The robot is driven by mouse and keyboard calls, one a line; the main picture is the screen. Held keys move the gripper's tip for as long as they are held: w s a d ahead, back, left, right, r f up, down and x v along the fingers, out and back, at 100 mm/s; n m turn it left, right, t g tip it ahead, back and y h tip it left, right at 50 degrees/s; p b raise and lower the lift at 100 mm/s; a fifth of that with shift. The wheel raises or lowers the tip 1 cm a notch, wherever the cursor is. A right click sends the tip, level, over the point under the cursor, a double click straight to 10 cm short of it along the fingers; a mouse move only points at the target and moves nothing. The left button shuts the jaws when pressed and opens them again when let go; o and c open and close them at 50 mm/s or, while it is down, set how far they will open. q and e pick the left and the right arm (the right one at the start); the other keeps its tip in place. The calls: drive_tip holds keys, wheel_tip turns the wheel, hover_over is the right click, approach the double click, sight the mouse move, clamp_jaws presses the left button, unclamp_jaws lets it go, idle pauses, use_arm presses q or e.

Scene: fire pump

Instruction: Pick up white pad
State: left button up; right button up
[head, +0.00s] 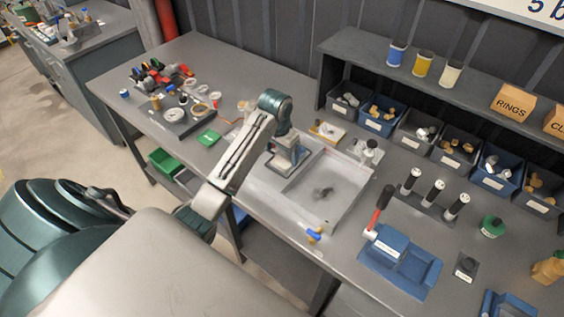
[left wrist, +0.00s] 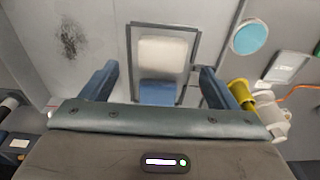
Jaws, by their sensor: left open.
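The white pad (left wrist: 163,52) shows in the left wrist view inside a thin grey rectangular frame (left wrist: 133,50), with a blue piece (left wrist: 158,92) beside it at the near end. My left gripper (left wrist: 157,78) is open, its two blue-grey fingers on either side of the frame's near part, with nothing held between them. In the head view my left gripper (head: 287,168) points down over the left side of the shallow grey tray (head: 352,205). There it hides most of what lies below. I cannot tell its height above the pad. My right gripper is not in view.
In the left wrist view a teal disc (left wrist: 251,36), a yellow part (left wrist: 243,94) and a white fitting (left wrist: 272,118) lie to the right. In the head view a blue fixture (head: 415,268) stands right of the tray, and several bins (head: 415,138) line the back.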

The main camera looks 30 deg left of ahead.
sight(282, 161)
use_arm(q)
drive_tip(key=f, duration=0.1)
drive_tip(key=f+p, duration=0.1)
drive_tip(key=f, duration=0.1)
drive_tip(key=shift+w+a+f+p, duration=0.1)
drive_tip(key=shift+w+f+p, duration=0.1)
drive_tip(key=shift+p, duration=0.1)
drive_tip(key=shift+w+f, duration=0.1)
drive_tip(key=shift+f, duration=0.25)
drive_tip(key=shift+c, duration=0.4)
drive_tip(key=c, duration=1)
drive_tip(key=shift+r, duration=0.15)
